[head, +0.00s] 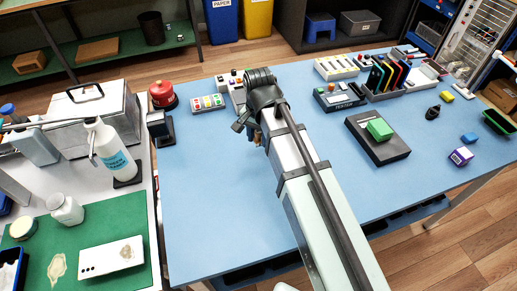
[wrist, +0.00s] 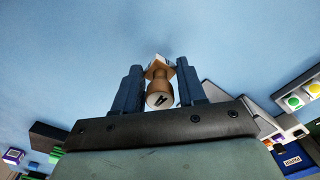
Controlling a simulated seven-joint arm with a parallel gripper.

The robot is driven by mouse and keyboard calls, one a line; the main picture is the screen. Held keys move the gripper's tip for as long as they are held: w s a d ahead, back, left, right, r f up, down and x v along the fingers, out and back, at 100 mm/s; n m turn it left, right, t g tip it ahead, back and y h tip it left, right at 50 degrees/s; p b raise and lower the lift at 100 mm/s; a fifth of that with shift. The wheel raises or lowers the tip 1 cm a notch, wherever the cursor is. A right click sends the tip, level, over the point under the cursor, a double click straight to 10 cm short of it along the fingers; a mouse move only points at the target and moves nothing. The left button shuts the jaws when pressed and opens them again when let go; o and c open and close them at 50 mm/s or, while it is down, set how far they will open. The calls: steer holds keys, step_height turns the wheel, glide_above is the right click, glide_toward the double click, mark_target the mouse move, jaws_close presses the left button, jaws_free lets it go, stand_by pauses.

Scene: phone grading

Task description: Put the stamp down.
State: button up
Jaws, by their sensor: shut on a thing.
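The stamp (wrist: 159,88) has a round wooden handle with a dark mark on its end and a paler block beyond it. It sits between the two blue fingers of my gripper (wrist: 158,86), which is shut on it. In the head view my gripper (head: 254,140) is over the blue table, left of its middle, and mostly hidden behind my arm. Only a small brown bit of the stamp shows there. I cannot tell whether the stamp touches the table.
A panel of coloured buttons (head: 208,103) and a red round device (head: 163,95) stand at the back left. A dark pad with a green block (head: 379,129) lies to the right, near a card rack (head: 384,78). The blue table (head: 200,190) is clear left of my arm.

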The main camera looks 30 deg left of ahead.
mark_target(259, 155)
steer(key=shift+f, duration=2.95)
steer(key=shift+f, duration=0.2)
steer(key=o, duration=1)
steer(key=shift+r, duration=0.15)
step_height(259, 155, up, 12)
steer(key=shift+r, duration=0.1)
